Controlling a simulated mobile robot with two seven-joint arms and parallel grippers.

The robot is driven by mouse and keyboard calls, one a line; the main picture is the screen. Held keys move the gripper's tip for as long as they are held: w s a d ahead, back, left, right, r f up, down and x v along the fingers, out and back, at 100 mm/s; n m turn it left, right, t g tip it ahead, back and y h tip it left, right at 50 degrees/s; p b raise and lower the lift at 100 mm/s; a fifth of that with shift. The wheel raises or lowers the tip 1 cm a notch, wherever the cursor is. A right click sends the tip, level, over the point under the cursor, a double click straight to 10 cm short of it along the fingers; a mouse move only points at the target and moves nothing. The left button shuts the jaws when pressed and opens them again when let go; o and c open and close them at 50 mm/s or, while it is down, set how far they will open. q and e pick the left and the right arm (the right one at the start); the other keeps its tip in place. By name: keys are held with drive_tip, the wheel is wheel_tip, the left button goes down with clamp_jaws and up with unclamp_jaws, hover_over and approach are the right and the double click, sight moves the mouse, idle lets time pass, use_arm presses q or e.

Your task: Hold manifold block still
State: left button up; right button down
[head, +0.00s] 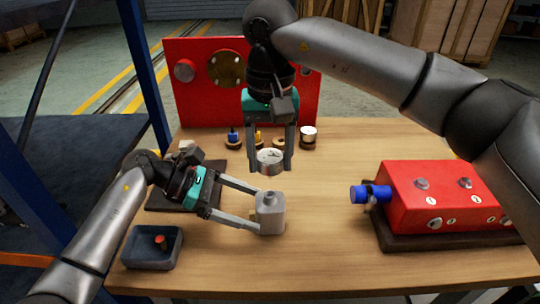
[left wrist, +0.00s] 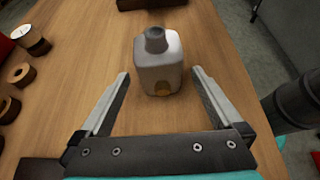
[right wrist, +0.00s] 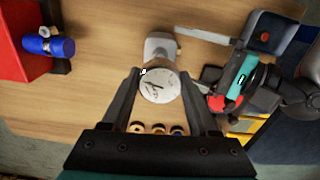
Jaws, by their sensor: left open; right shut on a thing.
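The manifold block (head: 270,214) is a grey block with a short neck on top, standing upright on the wooden table. It also shows in the left wrist view (left wrist: 158,66), with a small brass-coloured port low on its near face. My left gripper (head: 250,208) is open, its fingers reaching toward the block from the left; in the left wrist view the block stands just beyond and between the fingertips. My right gripper (head: 270,165) is shut on a round gauge (head: 269,160) with a white dial, held above and behind the block. In the right wrist view the gauge (right wrist: 158,86) partly covers the block.
A red pump unit (head: 440,195) with a blue fitting (head: 368,193) stands at the right. A red panel (head: 205,95) stands at the back, with several small fittings before it. A grey tray (head: 152,248) holding a red-topped part lies front left.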

sight(262, 211)
use_arm(q)
drive_tip(key=shift+x, duration=1.7)
drive_tip(key=shift+c, duration=0.3)
clamp_jaws()
idle(0.5)
idle(0.6)
